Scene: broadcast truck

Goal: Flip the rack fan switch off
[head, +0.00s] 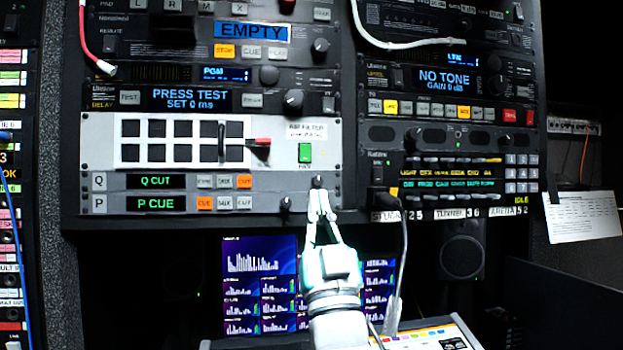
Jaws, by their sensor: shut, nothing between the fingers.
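A green rocker switch (305,152) sits at the right end of the white fan panel (180,166), under a paper label reading "AIR FILTER". It appears to be the rack fan switch. A small caption under it is too small to read surely. My gripper (319,190) points up in front of the rack, its tips close together and empty. In the picture the tips lie just below and slightly right of the switch, overlapping a small black knob. The frame does not show whether they touch the panel.
A dark handle and a red-tipped lever (262,142) stick out left of the switch. Screens (258,285) stand behind and below.

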